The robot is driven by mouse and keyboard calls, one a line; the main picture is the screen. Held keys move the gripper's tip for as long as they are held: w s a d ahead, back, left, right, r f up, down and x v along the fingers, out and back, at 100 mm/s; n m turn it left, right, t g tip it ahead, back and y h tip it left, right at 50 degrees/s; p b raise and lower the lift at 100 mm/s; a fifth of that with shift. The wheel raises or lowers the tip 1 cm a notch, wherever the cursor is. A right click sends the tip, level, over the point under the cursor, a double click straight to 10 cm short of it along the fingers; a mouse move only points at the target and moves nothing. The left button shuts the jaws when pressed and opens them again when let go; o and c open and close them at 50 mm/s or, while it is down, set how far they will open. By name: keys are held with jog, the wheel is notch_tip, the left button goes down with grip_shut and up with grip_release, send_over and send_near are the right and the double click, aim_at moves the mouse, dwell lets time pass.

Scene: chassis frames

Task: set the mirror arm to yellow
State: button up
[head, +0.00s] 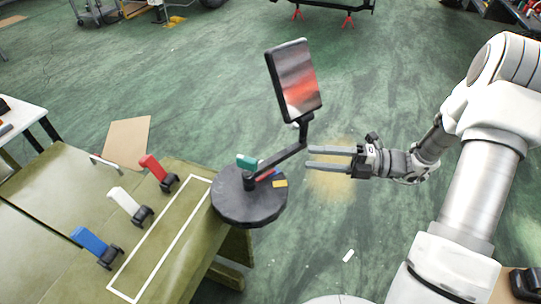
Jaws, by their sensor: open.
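The mirror arm (279,160) is a dark bar. It runs from a pivot on a round dark base (245,211) toward the upper right, past the disc's edge. At its outer end a short post carries a tilted rectangular mirror (297,82) with a reddish reflection. On the disc, a yellow mark (280,184) lies to the right of the pivot, below the arm. A green block (248,161) lies above the pivot. Red and blue marks show close beside the arm. My gripper (307,157) is open and empty, its fingertips just right of the arm's outer end; contact is unclear.
The disc stands at the corner of an olive bench (45,185) with a white outlined rectangle. Red (152,166), white (122,200) and blue (89,239) levers stand left of the outline. Open green floor lies beyond the bench.

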aim_at(277, 155)
jog(key=a, duration=0.3)
jog(key=a+b, duration=0.1)
jog(key=a, duration=0.3)
jog(key=w+a+b, duration=0.1)
jog(key=a, duration=0.3)
jog(key=shift+a, duration=0.2)
grip_shut()
dwell(0.9)
